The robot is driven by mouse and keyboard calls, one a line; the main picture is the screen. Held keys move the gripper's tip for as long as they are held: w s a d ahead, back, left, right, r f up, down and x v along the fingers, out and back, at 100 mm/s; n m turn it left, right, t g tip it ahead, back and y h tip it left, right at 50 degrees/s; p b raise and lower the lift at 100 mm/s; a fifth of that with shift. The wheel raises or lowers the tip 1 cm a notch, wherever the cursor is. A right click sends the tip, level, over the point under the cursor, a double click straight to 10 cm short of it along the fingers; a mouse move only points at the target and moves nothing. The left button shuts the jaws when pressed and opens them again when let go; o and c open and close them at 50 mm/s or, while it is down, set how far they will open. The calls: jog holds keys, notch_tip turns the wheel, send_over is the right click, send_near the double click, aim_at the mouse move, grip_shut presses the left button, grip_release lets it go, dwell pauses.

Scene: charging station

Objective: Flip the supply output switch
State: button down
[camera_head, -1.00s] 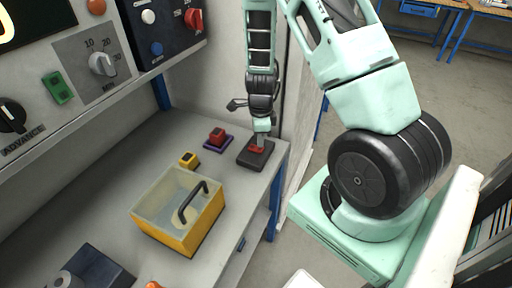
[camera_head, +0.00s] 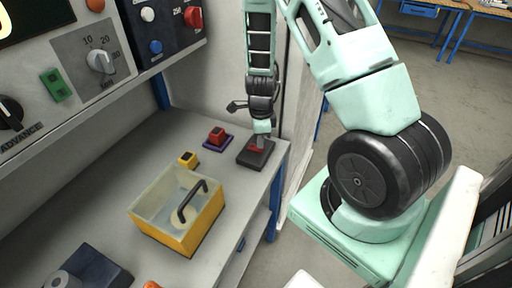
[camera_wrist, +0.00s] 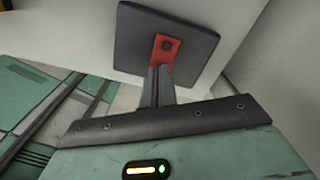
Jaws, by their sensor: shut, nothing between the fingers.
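A dark box (camera_head: 247,158) with a red rocker switch (camera_head: 256,148) on top lies on the bench near its right end. In the wrist view the box (camera_wrist: 140,40) is a dark square plate and the red switch (camera_wrist: 165,50) is at its middle. My gripper (camera_head: 262,138) points down over the box. Its fingers are shut and empty, with the tips (camera_wrist: 161,72) at the red switch. They overlap the near part of the switch, and I cannot tell whether they press on it. Which way the switch is tipped is not clear.
A yellow bin (camera_head: 180,238) with a black handle stands on the bench. A small yellow block (camera_head: 189,159) and a red block on a purple base (camera_head: 217,137) lie left of the box. A control panel (camera_head: 75,45) overhangs the bench at left. A wall stands behind.

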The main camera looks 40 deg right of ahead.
jog(key=shift+f+b, duration=0.3)
jog(key=shift+f, duration=0.15)
jog(key=shift+r, duration=0.15)
notch_tip(320, 180, up, 7)
jog(key=p, duration=0.6)
jog(key=shift+p, duration=0.35)
dwell(0.4)
